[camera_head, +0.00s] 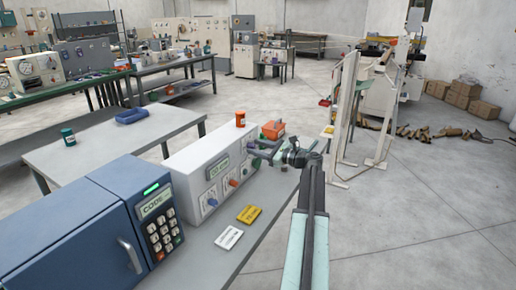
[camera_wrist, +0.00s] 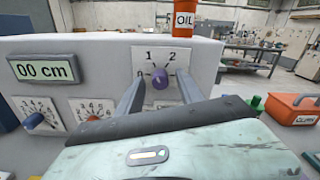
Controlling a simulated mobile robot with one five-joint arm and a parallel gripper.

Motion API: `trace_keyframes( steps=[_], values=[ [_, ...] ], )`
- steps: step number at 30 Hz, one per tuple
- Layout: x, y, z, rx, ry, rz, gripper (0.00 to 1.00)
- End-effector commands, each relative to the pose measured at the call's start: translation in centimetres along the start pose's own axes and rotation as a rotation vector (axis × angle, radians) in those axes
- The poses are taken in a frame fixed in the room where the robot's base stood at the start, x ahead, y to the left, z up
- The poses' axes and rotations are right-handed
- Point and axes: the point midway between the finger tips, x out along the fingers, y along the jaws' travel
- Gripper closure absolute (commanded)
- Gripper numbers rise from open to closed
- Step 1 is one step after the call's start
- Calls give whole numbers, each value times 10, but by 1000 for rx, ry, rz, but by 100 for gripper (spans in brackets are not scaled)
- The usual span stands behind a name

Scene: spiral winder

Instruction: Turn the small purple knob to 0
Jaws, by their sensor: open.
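The small purple knob (camera_wrist: 160,81) sits on a white dial plate (camera_wrist: 164,62) on the front of a white control box (camera_head: 205,155). The plate shows 0 at the left, 1 at the upper left and 2 at the upper right; its right edge is partly hidden by a finger. The knob's pointer is too small to read surely. My gripper (camera_wrist: 160,75) is open, one finger to each side of the knob, with visible gaps.
The box also has a display (camera_wrist: 44,68) reading 00 cm, a blue knob (camera_wrist: 33,121) and an orange knob (camera_head: 233,183). An OIL can (camera_wrist: 185,18) stands on top. An orange CLAMPS box (camera_wrist: 297,109) is at the right. Yellow (camera_head: 249,214) and white (camera_head: 229,237) cards lie in front.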

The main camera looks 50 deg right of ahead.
Motion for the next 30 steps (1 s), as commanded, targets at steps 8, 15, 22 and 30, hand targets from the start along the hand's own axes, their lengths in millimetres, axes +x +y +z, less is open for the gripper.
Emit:
trace_keyframes(
  steps=[8,15,22,30],
  values=[
    [1,0,0,0,0,-1,65],
    [-2,-7,-2,0,1,-4,100],
    [-2,-3,-1,-27,1,-7,100],
    [-2,-3,-1,-175,2,-7,100]
  ],
)
